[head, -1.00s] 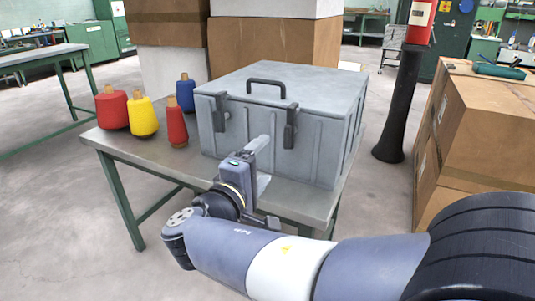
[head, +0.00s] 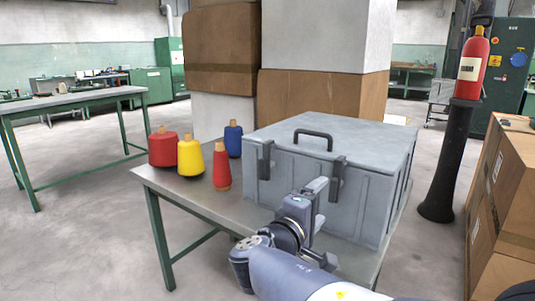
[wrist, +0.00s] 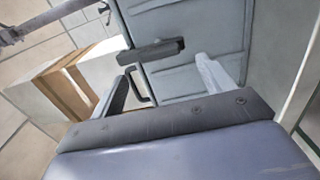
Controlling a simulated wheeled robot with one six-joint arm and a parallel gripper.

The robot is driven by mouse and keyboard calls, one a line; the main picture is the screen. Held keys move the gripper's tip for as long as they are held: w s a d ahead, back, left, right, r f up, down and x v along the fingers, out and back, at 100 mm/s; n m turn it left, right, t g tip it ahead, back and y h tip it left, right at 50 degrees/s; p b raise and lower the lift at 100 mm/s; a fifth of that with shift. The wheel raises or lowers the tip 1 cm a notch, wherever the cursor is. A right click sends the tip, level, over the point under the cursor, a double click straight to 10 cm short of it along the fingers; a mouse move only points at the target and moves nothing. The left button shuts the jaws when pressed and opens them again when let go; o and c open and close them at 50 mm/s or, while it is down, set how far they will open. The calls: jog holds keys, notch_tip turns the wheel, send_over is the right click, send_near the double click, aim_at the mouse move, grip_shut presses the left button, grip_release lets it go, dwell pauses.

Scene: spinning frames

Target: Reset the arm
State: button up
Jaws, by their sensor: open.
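My gripper (head: 318,208) is open in front of the grey lidded box (head: 310,190) on the metal table (head: 205,200). The box is closed, with a dark handle (head: 313,134) on its lid and two latches on its front. In the wrist view my gripper (wrist: 165,85) has its fingers spread with nothing held between them. The box (wrist: 200,75) lies beyond them, with a latch (wrist: 150,52) and the handle (wrist: 140,88) visible. Whether a fingertip touches the box cannot be told.
Two red spools, a yellow spool (head: 190,157) and a blue spool (head: 233,138) stand left of the box. A red extinguisher (head: 472,65) tops a black post (head: 447,160) at right. Cardboard boxes (head: 510,190) stack at far right. Open floor lies left of the table.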

aim_at(330, 192)
jog(key=x, duration=0.5)
jog(key=shift+b, duration=0.35)
